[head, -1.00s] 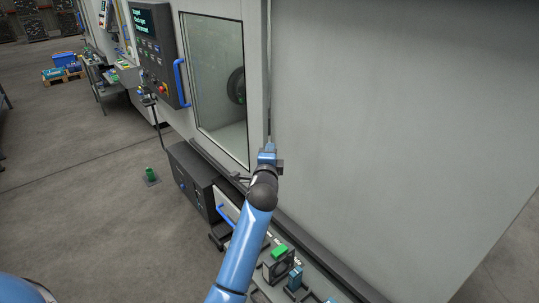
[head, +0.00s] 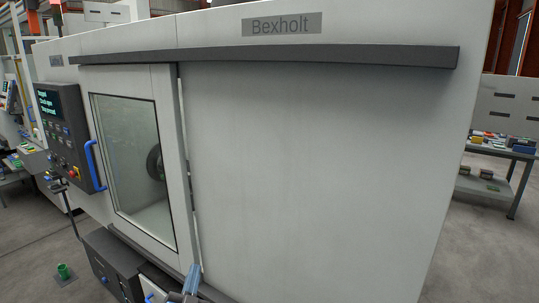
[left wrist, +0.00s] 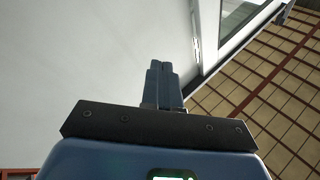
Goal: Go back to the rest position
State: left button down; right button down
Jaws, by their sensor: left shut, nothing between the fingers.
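My left gripper (head: 192,272) shows only as a small blue part at the bottom edge of the head view, in front of the machine's lower door edge. In the left wrist view its two dark blue fingers (left wrist: 161,68) lie together, shut and empty, in front of a pale panel. I cannot tell how near the fingers are to that panel. Most of my left arm is out of the head view. My right gripper is in neither view.
The large grey machine (head: 320,170) fills the middle. Its windowed door (head: 135,160) has a blue handle (head: 95,165), with a control panel (head: 62,135) to its left. A loaded table (head: 510,155) is at right.

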pick_arm(q)
jog(key=s+a+f+n+g, duration=0.1)
jog(key=s+f, duration=0.4)
jog(key=s, duration=0.5)
jog(key=s+a+f+n+g+b, duration=0.1)
jog(key=s+f+n+g, duration=0.1)
jog(key=s+f, duration=0.4)
jog(key=s+f+n+g+y+b, duration=0.1)
jog(key=s+f+n, duration=0.2)
jog(key=s, duration=1.2)
notch_tip(320, 180, down, 3)
jog(key=shift+s+a+r+n, duration=0.15)
jog(key=shift+s+a+n, duration=0.15)
jog(key=shift+a, duration=0.1)
